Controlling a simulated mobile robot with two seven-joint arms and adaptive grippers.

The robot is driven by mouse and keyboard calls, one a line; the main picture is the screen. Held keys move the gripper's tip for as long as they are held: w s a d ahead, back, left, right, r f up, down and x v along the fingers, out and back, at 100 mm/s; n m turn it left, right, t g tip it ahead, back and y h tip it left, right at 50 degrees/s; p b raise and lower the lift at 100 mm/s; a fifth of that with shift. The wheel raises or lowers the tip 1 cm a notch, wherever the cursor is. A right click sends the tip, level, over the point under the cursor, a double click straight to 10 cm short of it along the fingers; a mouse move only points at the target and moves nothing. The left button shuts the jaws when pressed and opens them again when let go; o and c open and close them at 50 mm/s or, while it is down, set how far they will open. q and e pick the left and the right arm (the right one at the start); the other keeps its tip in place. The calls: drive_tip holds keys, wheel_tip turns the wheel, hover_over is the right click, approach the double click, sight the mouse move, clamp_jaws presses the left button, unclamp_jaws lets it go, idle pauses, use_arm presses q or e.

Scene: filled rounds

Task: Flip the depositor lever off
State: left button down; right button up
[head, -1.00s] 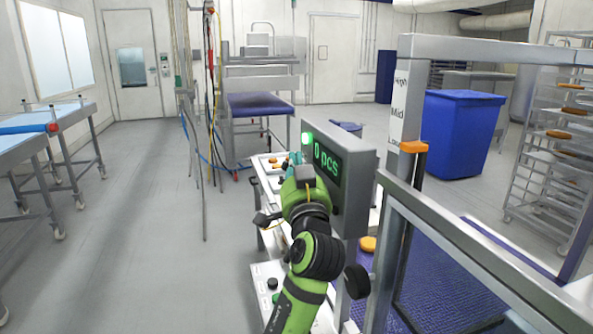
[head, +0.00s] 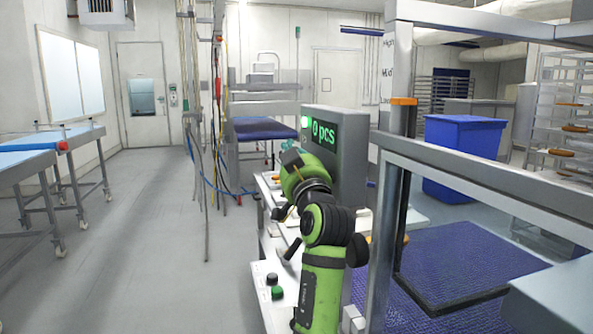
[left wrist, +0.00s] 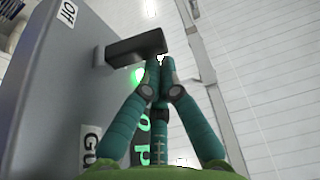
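The depositor box (head: 340,165) has a green lit display reading "0 pcs" and a green lamp. In the left wrist view the box (left wrist: 45,85) fills the left side, with an "Off" label (left wrist: 67,13) near its top. The black lever (left wrist: 135,47) sticks out from it to the right, below that label. My left gripper (left wrist: 158,64) has its teal fingers drawn together, tips just under the lever's outer end. I cannot tell whether they touch it. In the head view my left wrist stands before the box and the lever is hidden. My right gripper is out of view.
A metal frame (head: 393,110) with an orange clamp stands close on the right. A blue bin (head: 462,150) and racks are behind it. A control box (head: 272,300) with black and green buttons sits low by my arm. Open floor (head: 140,230) lies to the left.

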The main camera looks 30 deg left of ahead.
use_arm(q)
drive_tip(key=shift+a+f+b, duration=0.2)
drive_tip(key=shift+f+b, duration=0.3)
drive_tip(key=shift+b, duration=0.05)
drive_tip(key=shift+a+f+b, duration=0.15)
drive_tip(key=shift+f+b, duration=0.3)
drive_tip(key=shift+b, duration=0.1)
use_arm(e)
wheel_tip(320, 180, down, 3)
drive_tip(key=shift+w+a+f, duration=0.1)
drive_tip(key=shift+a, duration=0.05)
use_arm(q)
drive_tip(key=shift+s, duration=0.1)
drive_tip(key=v, duration=0.7)
drive_tip(key=shift+s+d+f, duration=0.15)
drive_tip(key=shift+d+f, duration=0.05)
